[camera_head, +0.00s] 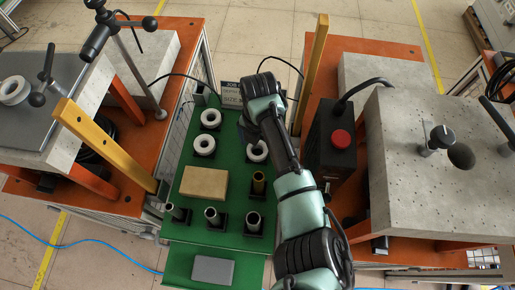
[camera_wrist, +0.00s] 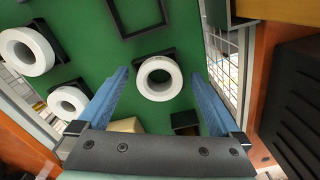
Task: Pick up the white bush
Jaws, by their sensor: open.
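White ring-shaped bushes sit in dark holders on the green table (camera_head: 187,240). In the head view, two stand at its left, the upper bush (camera_head: 211,125) and the lower bush (camera_head: 204,151). A third bush (camera_head: 262,154) is partly hidden by my arm. In the wrist view, my gripper (camera_wrist: 167,70) is open, its two blue fingers apart. One white bush (camera_wrist: 160,95) shows between the fingertips, on the green surface beyond them, not gripped. Two more bushes show at the left, a larger (camera_wrist: 10,50) and a smaller (camera_wrist: 55,103). The head view hides my fingers behind the arm.
A black box with a red button (camera_head: 341,138) is close right of my arm. A yellow post (camera_head: 311,70) rises beside it. An empty square frame (camera_wrist: 118,20) lies beyond.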

